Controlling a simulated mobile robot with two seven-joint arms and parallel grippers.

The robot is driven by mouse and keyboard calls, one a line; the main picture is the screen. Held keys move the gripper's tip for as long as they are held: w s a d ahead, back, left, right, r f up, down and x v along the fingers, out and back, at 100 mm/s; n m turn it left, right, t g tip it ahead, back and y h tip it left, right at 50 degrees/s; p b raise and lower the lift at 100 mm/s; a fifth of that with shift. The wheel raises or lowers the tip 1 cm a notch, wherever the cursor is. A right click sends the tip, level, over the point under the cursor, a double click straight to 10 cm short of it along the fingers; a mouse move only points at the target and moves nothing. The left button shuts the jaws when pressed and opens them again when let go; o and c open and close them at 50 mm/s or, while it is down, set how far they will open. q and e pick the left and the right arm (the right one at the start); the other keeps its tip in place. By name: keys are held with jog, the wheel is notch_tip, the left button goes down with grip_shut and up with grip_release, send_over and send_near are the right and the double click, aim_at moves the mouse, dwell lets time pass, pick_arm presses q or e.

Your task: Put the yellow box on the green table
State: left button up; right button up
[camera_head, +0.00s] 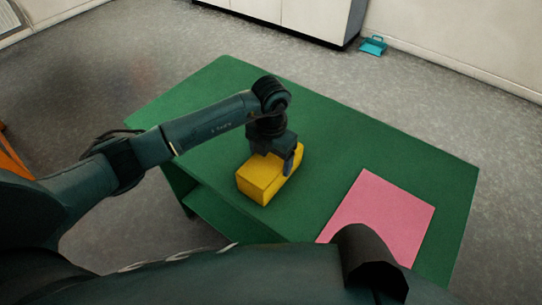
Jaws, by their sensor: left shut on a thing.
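The yellow box (262,183) is at the left middle part of the green table (345,140). It looks to be on the tabletop, but I cannot tell whether its underside touches. My left gripper (286,165) comes down from above and is shut on the box near its right end. The gripper hides part of the box's top. My right arm crosses the bottom of the view, and its gripper cannot be seen.
A pink sheet (385,220) lies on the right part of the table. The table's back and far right are bare. A white cabinet (300,15) and a teal dustpan-like thing (373,45) are on the floor behind. An orange edge (12,160) shows at far left.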

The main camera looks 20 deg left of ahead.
jog(key=shift+f, duration=0.1)
pick_arm(q)
jog(key=o, duration=0.9)
jog(key=shift+f, duration=0.1)
jog(key=shift+c, duration=0.2)
jog(key=o, duration=0.4)
pick_arm(e)
jog(key=shift+w, duration=0.1)
jog(key=shift+r, duration=0.25)
pick_arm(q)
jog(key=shift+r, duration=0.35)
pick_arm(e)
jog(key=shift+f, duration=0.25)
pick_arm(q)
notch_tip(320, 180, up, 12)
jog(key=shift+f, duration=0.2)
jog(key=shift+d, duration=0.1)
